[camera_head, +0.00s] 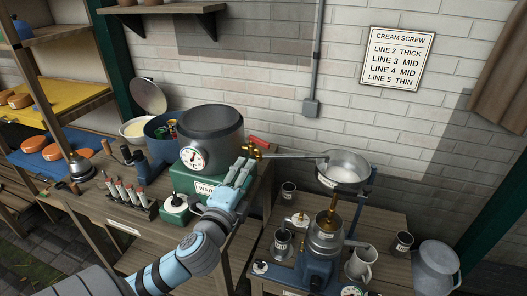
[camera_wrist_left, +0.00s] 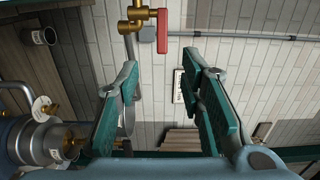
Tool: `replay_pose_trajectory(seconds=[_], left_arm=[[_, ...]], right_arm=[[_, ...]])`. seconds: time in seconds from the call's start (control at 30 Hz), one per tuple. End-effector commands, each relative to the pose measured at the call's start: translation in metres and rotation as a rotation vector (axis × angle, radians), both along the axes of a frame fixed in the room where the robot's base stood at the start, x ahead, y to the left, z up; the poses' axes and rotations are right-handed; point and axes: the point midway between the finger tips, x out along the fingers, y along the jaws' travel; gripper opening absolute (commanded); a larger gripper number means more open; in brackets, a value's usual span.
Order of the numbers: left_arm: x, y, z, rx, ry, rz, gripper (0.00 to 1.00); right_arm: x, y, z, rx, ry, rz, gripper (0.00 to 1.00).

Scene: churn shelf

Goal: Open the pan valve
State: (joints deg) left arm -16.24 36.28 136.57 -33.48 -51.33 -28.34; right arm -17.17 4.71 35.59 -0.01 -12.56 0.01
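The pan is a dark grey round vessel (camera_head: 212,136) with a dial on its front, on a green warmer (camera_head: 190,184). Its brass valve (camera_head: 252,150) sits on the pan's right side, with a red lever (camera_head: 259,141) and a spout running right. In the left wrist view the brass valve (camera_wrist_left: 137,18) and red lever (camera_wrist_left: 162,31) show at the top, beyond the fingertips. My left gripper (camera_head: 243,164) is just below the valve in the head view. In the wrist view its fingers (camera_wrist_left: 160,66) are apart with nothing between them. Contact with the lever does not show. My right gripper is not in view.
A metal bowl (camera_head: 343,172) stands at the spout's end, above a separator (camera_head: 326,240) on the lower right bench. Mugs (camera_head: 361,262) stand around it. A rack of tubes (camera_head: 131,198) and a white-topped jar (camera_head: 175,206) are left of my arm. A sign (camera_head: 397,58) hangs on the wall.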

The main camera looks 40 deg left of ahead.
Motion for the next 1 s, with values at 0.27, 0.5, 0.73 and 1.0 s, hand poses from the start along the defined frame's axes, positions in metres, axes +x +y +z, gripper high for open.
replay_pose_trajectory(seconds=[0.27,0.5,0.73,1.0], left_arm=[[0.058,0.02,0.004,0.005,-0.008,0.0,0.35],[0.114,0.04,0.002,0.002,-0.003,-0.002,0.35],[0.133,0.047,0.001,0.003,-0.002,-0.003,0.35],[0.133,0.047,0.001,0.003,-0.002,-0.003,0.29]], right_arm=[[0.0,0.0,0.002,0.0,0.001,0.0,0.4],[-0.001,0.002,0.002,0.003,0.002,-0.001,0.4],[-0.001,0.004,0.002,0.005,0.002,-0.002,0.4],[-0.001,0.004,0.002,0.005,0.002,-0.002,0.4]])
